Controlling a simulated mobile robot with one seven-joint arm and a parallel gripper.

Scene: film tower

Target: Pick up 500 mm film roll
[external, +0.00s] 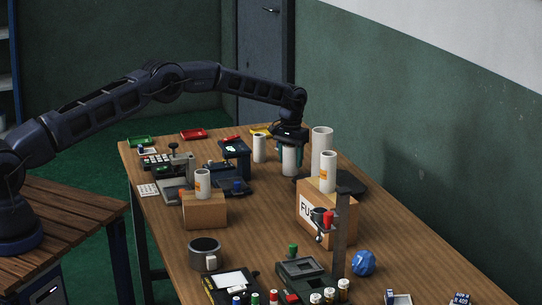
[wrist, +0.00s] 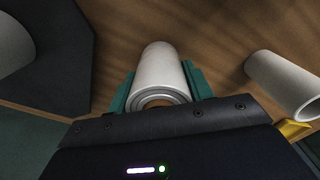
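A white film roll (external: 290,162) stands upright at the far part of the wooden table. My gripper (external: 289,148) is over it, pointing down. In the wrist view the roll (wrist: 158,70) lies between the two green fingers, one on each side and very close to its wall. I cannot tell whether they press on it or whether it is off the table. No size marking can be read on this roll. Another white roll (external: 259,148) stands just left of it and shows at the right in the wrist view (wrist: 283,82).
A tall white roll (external: 321,139) stands on a dark plate to the right. Orange-labelled rolls stand on a cardboard box (external: 313,212) and a smaller box (external: 205,212). A dark device (external: 236,148) is left of my gripper. A grey mug (external: 205,253) and small devices are nearer.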

